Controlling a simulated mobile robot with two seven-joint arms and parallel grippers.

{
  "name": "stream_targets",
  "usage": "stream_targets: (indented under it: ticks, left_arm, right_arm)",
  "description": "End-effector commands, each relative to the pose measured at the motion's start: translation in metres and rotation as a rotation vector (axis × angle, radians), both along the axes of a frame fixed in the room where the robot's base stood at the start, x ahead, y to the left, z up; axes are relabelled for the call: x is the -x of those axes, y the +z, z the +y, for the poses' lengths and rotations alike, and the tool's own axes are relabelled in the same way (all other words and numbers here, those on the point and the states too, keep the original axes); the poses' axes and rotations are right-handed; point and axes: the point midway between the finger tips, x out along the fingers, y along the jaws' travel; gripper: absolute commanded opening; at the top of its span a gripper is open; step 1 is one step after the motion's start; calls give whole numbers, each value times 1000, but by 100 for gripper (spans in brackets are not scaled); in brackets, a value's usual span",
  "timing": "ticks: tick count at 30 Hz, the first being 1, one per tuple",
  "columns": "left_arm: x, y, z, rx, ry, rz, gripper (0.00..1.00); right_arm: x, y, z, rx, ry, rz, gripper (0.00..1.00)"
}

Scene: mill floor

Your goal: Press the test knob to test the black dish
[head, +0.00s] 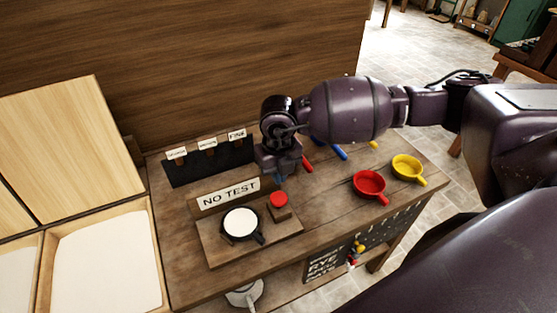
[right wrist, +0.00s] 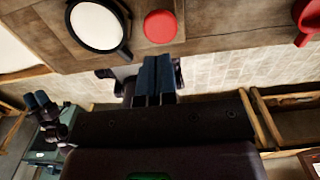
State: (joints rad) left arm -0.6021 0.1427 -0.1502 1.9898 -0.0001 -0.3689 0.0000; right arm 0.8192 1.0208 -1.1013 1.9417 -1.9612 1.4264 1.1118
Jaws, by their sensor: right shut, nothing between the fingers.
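The black dish (head: 240,222), filled with something white, sits on a raised wooden board (head: 215,252). The red round test knob (head: 278,199) stands on a small block to its right. A sign reading "NO TEST" (head: 228,193) stands behind the dish. My right gripper (head: 279,180) is just behind and above the knob, fingers pointing down, shut and empty. In the right wrist view, the shut fingertips (right wrist: 155,62) appear just below the red knob (right wrist: 160,26), with a gap in the picture, and the black dish (right wrist: 97,25) is to the left.
A red dish (head: 369,183) and a yellow dish (head: 407,167) lie to the right on the table. Red and blue handles show partly behind my arm. A dark rack (head: 205,165) with small labels, one reading "FINE", stands at the back. White-filled bins (head: 105,262) are on the left.

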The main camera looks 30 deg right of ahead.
Motion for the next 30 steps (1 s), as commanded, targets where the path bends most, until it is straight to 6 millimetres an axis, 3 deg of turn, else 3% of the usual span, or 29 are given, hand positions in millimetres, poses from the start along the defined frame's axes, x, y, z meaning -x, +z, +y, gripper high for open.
stream_targets:
  ticks: [6,12,30]
  left_arm:
    - [-1,3,0,0,0,-2,43]
    - [-1,5,0,0,0,-4,43]
    - [-1,1,0,0,0,-3,43]
  right_arm:
    - [0,-37,0,0,0,2,0]
    - [0,-59,0,0,1,1,0]
    - [0,-72,0,-1,0,1,0]
